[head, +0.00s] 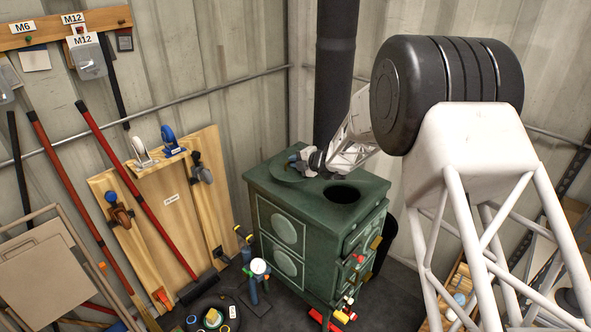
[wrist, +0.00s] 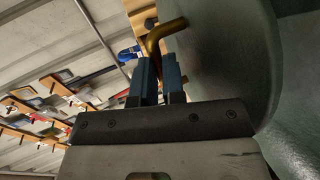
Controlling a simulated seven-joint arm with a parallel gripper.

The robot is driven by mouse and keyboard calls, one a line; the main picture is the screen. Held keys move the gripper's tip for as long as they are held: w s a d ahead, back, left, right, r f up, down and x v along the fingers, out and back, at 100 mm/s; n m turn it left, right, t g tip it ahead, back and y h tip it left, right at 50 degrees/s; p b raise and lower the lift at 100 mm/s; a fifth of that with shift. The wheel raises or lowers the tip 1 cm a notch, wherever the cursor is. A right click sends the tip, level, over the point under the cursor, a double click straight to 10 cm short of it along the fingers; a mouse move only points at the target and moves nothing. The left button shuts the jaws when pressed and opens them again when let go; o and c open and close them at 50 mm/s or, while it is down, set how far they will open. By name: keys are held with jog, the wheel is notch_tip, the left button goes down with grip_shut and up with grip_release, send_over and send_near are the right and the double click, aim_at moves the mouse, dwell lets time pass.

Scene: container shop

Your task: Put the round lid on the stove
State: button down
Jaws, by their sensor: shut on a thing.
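The green stove (head: 262,180) stands in the middle of the head view, with a round dark hole (head: 342,194) open in its top. The round lid (head: 286,174) is a green disc over the back left part of the stove top, left of the hole. It also fills the right of the wrist view (wrist: 232,55). My gripper (head: 303,162) is at the lid; in the wrist view its blue fingers (wrist: 159,75) are shut on the lid's brass handle (wrist: 157,38). I cannot tell whether the lid touches the stove top.
A black stovepipe (head: 336,70) rises behind the stove. Wooden boards (head: 165,200) with clamps and red-handled tools lean at the left wall. Small items and a dark round tray (head: 212,316) lie on the floor in front. The stove top around the hole is clear.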

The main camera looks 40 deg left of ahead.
jog(key=shift+f, duration=1.65)
jog(key=shift+f, duration=0.15)
jog(key=c, duration=1.2)
grip_release()
jog(key=shift+v, duration=6)
